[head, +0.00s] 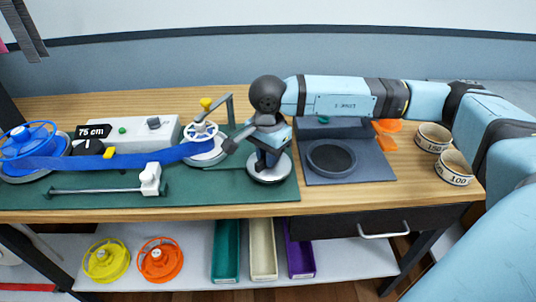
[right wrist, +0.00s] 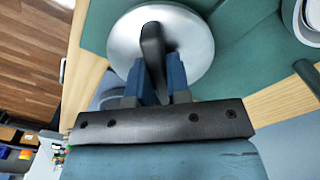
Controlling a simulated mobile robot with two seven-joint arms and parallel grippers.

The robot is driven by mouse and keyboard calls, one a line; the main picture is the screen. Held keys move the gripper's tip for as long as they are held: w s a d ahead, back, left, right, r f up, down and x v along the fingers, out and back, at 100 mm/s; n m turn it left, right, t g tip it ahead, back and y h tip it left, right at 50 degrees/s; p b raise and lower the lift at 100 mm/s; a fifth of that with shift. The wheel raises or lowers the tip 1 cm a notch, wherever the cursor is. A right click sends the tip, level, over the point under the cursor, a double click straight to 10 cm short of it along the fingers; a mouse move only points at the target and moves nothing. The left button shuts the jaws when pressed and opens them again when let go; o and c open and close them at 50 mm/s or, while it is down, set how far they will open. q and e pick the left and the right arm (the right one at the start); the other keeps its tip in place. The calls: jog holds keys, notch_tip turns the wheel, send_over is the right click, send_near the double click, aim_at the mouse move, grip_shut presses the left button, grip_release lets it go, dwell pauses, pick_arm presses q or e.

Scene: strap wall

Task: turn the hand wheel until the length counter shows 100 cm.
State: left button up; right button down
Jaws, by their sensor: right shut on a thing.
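The hand wheel (head: 269,172) is a silver disc at the right end of the green board. In the right wrist view the disc (right wrist: 192,55) carries a dark upright handle (right wrist: 152,45). My right gripper (head: 265,155) reaches down over the wheel, and its blue fingers (right wrist: 160,82) are shut on that handle. The length counter (head: 93,131) is a black display reading 75 cm. A blue strap (head: 130,160) runs from the blue reel (head: 35,142) on the left to a white-spoked spool (head: 201,133). My left gripper is not in view.
Right of the wheel stands a dark grey tray with a round recess (head: 333,158). Two labelled rolls, one marked 150 (head: 433,137) and one 100 (head: 455,167), stand farther right. A post with a bar (head: 229,108) rises behind the spool. Reels and coloured bins (head: 263,250) sit on the lower shelf.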

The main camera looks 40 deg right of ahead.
jog(key=shift+f+m+b, duration=0.15)
jog(key=shift+m+b, duration=0.5)
jog(key=shift+m, duration=0.55)
jog(key=shift+w+r+m+b, duration=0.15)
jog(key=shift+m+b, duration=0.25)
jog(key=shift+m, duration=1.1)
jog(key=c, duration=1.1)
grip_release()
notch_tip(320, 180, up, 14)
jog(key=shift+f+p, duration=0.1)
jog(key=shift+p, duration=0.7)
